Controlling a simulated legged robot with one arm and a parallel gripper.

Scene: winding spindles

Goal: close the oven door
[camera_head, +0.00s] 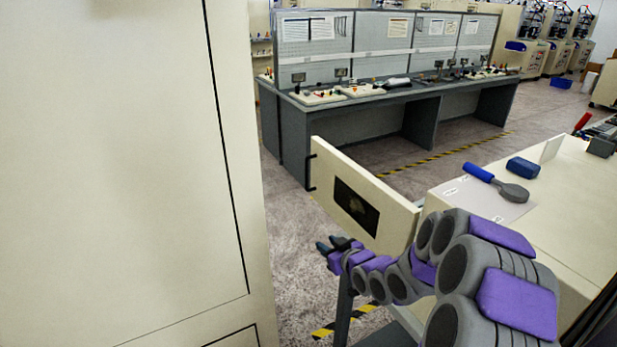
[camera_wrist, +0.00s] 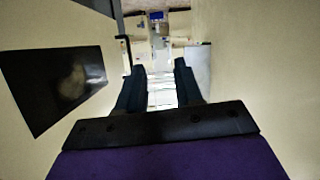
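The oven door (camera_head: 398,213) is a cream panel with a dark window (camera_head: 355,206) and a black handle (camera_head: 312,172) at its left edge. It stands open, out from the cream bench on the right. My gripper (camera_head: 328,246) is on the near side of the door, below and left of the window. In the wrist view the door's window (camera_wrist: 58,85) is at left and my gripper (camera_wrist: 158,80) has its two dark fingers apart with nothing between them. I cannot tell whether the gripper touches the door. The oven's inside is hidden.
A tall cream cabinet (camera_head: 120,170) fills the left. The bench top (camera_head: 570,190) at right holds a blue-handled tool (camera_head: 497,183) and a blue block (camera_head: 523,167). A long grey workbench (camera_head: 430,118) stands behind. Speckled floor (camera_head: 295,270) is clear between cabinet and door.

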